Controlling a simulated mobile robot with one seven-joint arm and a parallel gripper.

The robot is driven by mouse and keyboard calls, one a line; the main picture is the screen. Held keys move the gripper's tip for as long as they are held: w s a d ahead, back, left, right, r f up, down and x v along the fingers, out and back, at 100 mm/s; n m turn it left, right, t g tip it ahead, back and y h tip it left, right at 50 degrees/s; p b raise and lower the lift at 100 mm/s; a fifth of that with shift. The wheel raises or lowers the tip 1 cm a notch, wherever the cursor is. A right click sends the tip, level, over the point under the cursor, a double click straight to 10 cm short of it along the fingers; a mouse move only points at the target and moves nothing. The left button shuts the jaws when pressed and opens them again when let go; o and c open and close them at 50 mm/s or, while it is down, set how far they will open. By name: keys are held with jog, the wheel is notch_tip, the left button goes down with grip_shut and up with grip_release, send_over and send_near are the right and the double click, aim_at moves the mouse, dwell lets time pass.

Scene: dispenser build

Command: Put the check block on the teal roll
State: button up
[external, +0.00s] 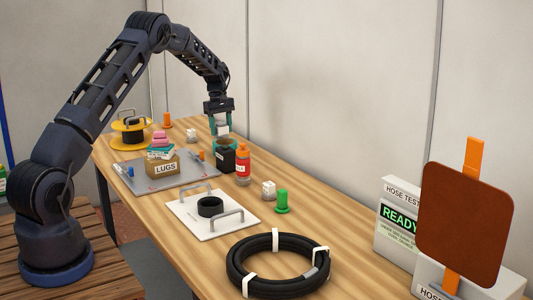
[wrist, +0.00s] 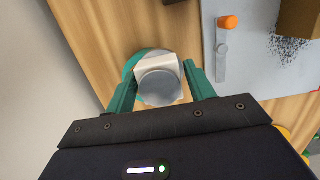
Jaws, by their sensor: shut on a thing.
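The check block (wrist: 172,64) is a pale block with a round grey face, held between my gripper's teal fingers. It also shows small and pale in the external view (external: 222,130). My gripper (wrist: 158,92) is shut on it and hangs over the table's back edge area (external: 222,128). A teal rounded thing, apparently the teal roll (wrist: 131,64), shows partly behind the block in the wrist view, and a teal patch (external: 221,144) shows below the block in the external view. Whether block and roll touch I cannot tell.
A black container (external: 227,161) and an orange-red bottle (external: 243,167) stand close by the gripper. A grey board (external: 150,184) with a LUGS box (external: 166,168) lies left.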

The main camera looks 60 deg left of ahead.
aim_at(218, 134)
jog(key=shift+f, duration=1.65)
jog(key=shift+f, duration=0.1)
jog(key=o, duration=1.2)
jog(key=r, duration=0.4)
jog(key=a+r, duration=0.1)
jog(key=r, duration=0.7)
jog(key=shift+a, duration=0.35)
